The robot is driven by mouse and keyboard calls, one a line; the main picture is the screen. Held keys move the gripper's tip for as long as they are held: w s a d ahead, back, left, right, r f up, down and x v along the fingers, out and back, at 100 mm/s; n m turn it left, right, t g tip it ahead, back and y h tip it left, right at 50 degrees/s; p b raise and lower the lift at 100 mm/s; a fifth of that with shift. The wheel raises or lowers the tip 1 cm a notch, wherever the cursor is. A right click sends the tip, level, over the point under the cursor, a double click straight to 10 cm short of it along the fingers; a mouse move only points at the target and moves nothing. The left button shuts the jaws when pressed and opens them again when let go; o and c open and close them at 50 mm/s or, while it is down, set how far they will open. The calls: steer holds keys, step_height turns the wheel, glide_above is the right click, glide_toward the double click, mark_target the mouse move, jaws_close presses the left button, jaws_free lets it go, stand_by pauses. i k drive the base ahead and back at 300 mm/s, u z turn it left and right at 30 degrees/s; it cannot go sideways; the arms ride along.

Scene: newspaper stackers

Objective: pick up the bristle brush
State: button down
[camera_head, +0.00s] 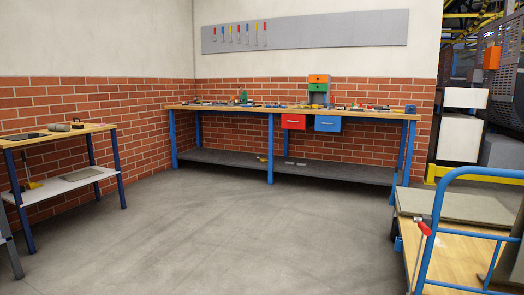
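I cannot make out the bristle brush with certainty; the items on the benches are too small to tell. A long workbench (224,112) with a wooden top stands against the brick wall and holds many small items. At the left, a smaller table (97,128) bears a dark flat item and a roll-like item (58,127). My gripper is not in view.
Open concrete floor (190,230) lies in the middle. A cart with a blue rail (432,245) stands at the right front. Red (293,121) and blue (328,124) drawers hang under the long bench. Tools hang on a grey wall board (340,28).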

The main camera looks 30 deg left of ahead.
mark_target(80, 126)
steer(key=u, duration=2.2)
